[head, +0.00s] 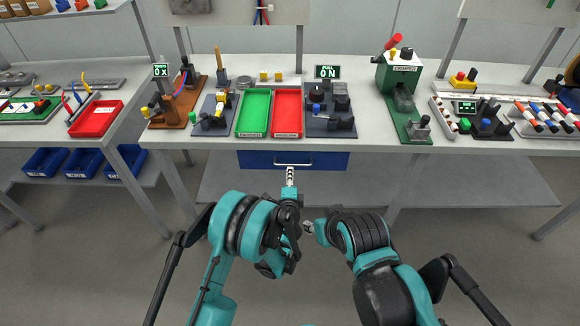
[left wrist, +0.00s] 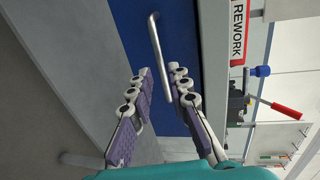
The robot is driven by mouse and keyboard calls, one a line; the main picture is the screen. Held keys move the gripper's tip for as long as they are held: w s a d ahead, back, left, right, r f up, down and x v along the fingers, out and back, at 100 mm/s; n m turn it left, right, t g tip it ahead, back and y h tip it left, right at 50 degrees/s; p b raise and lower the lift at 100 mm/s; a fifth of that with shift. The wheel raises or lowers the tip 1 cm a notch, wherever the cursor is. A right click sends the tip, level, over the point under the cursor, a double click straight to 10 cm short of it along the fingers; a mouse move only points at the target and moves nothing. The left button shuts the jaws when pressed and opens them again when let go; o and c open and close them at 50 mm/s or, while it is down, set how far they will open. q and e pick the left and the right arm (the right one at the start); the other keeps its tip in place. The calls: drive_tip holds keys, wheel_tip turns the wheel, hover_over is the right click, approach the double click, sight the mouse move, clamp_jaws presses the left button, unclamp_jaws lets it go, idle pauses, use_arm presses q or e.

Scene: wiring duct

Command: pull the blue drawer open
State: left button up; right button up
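The blue drawer (head: 328,161) sits under the middle table, its front close beneath the table edge; it also shows in the left wrist view (left wrist: 186,50). Its silver bar handle (head: 280,163) runs between and past my left fingers in the left wrist view (left wrist: 157,42). My left gripper (head: 291,172) is at the right part of the handle in the head view. In the left wrist view (left wrist: 159,72) its two fingers are apart, one on each side of the handle; contact is not clear. My right gripper (head: 308,228) is low, well away from the drawer; its fingers are too small to read.
A green tray (head: 254,113) and a red tray (head: 288,113) stand on the table above the drawer, among several fixtures. A lower shelf (head: 225,185) lies beneath the drawer. Blue bins (head: 85,162) sit under the left table. The floor in front is clear.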

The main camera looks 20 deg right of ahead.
sight(290, 165)
use_arm(q)
drive_tip(key=b+x, duration=0.1)
drive_tip(key=x, duration=0.6)
drive_tip(key=shift+r, duration=0.1)
clamp_jaws()
